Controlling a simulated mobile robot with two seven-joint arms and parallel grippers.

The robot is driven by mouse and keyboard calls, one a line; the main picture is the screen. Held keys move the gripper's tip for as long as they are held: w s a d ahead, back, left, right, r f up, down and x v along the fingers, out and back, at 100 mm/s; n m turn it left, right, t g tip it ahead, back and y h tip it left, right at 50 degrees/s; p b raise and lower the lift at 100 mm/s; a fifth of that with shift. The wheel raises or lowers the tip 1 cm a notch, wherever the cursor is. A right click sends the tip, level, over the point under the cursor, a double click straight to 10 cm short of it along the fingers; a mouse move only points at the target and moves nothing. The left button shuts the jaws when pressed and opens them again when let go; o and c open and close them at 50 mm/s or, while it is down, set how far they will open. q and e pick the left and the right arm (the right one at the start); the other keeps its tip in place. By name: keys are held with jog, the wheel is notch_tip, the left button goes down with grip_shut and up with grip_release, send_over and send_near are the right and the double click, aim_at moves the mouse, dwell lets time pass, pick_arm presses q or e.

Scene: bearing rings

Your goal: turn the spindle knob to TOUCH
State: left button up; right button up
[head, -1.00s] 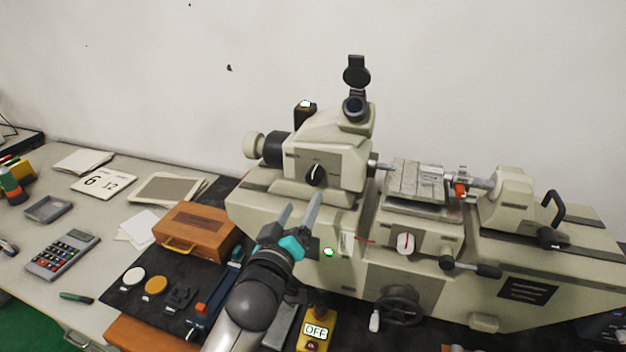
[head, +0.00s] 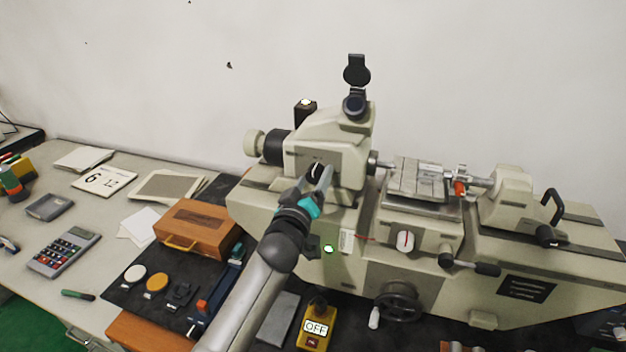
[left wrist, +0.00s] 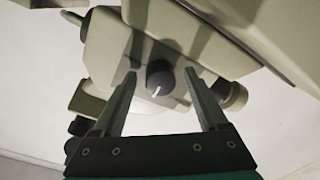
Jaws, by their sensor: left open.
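The spindle knob (head: 316,171) is a small black knob with a white pointer line, on the front of the cream headstock (head: 345,160) of the machine. My left gripper (head: 318,182) is open in front of the knob, and its fingers partly cover it in the head view. In the left wrist view the knob (left wrist: 160,78) lies between and beyond the two fingertips (left wrist: 160,80), apart from both. The knob's lettering is too small to read. My right gripper is in neither view.
A white-faced dial (head: 405,240) and a handwheel (head: 398,305) are on the machine's front. A yellow box marked OFF (head: 314,330) stands below my left arm. A wooden case (head: 198,230) and a black mat (head: 125,301) with small parts lie to the left.

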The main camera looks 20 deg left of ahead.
pick_arm(q)
grip_shut()
dwell(0.5)
jog(key=m, duration=0.4)
jog(key=shift+m, duration=0.3)
jog(key=m, duration=0.4)
jog(key=shift+a+m, duration=0.1)
jog(key=shift+m, duration=0.3)
jog(key=m, duration=0.4)
jog(key=shift+m, duration=0.3)
jog(key=shift+a+m+h+p, duration=0.1)
jog(key=shift+m+h+p, duration=0.25)
jog(key=shift+m, duration=1.85)
